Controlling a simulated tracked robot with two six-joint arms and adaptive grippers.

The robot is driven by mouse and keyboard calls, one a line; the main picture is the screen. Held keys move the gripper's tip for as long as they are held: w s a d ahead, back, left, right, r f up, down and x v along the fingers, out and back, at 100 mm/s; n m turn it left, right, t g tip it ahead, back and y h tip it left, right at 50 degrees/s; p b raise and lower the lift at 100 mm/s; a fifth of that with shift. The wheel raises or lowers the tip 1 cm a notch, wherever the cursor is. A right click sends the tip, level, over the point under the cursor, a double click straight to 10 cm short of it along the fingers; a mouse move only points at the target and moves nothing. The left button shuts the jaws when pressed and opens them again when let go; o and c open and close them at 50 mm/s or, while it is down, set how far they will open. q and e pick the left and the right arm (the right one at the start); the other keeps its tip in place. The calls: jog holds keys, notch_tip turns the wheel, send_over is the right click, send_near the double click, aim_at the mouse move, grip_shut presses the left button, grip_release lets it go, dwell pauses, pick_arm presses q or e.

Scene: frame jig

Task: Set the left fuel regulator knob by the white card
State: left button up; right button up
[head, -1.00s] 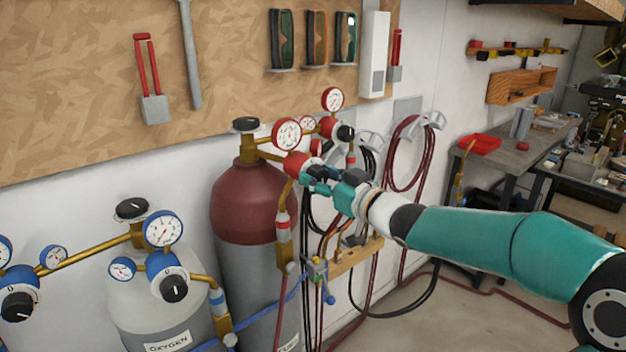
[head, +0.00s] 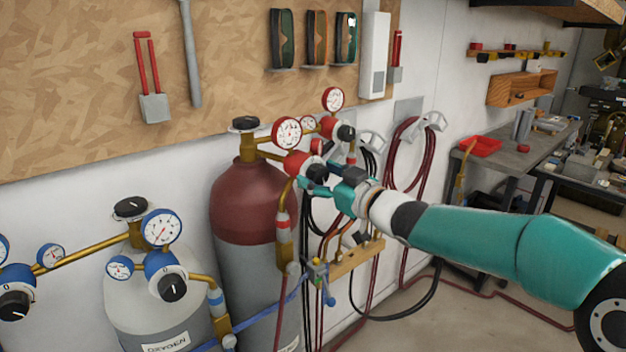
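The left fuel regulator (head: 298,163) is a red body with gauges on the maroon-topped cylinder (head: 252,195). Its black knob (head: 318,174) faces my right gripper (head: 322,180). The gripper's teal fingers are spread around the knob, one above and one below, with the knob showing between them. Whether a finger touches it cannot be told, and the knob's mark is not readable. A second red fuel regulator (head: 330,128) with a black knob is behind, to the right. I cannot make out a white card. My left gripper is out of view.
White oxygen cylinders with blue regulators (head: 160,262) stand at the lower left. Hoses (head: 418,165) hang on the wall, and a wooden bracket (head: 355,258) with valves sits below my gripper. A workbench (head: 510,155) is at the right.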

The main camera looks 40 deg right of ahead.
jog(key=s, duration=1.2)
jog(key=shift+d, duration=0.45)
jog(key=w+a+f+m+g+y, duration=0.1)
jog(key=w+a+f+m+g, duration=0.2)
jog(key=f, duration=0.9)
jog(key=w+a+f+m+g, duration=0.15)
jog(key=w+a+f, duration=0.25)
jog(key=f, duration=0.9)
jog(key=s+a+f+g+y, duration=0.1)
jog(key=s+a+f+g, duration=0.15)
jog(key=a+f, duration=0.4)
jog(key=s+a+f+g, duration=0.2)
jog(key=a+f+g, duration=0.1)
jog(key=f, duration=0.6)
jog(key=s+a+f+g, duration=0.3)
jog(key=s+a+f, duration=0.2)
jog(key=s+f, duration=0.2)
jog(key=s+a+f+g, duration=0.4)
jog(key=s+f, duration=0.3)
jog(key=s, duration=0.4)
jog(key=shift+a+f+y+p, duration=0.3)
jog(key=shift+a+y+p, duration=0.1)
jog(key=shift+a, duration=0.3)
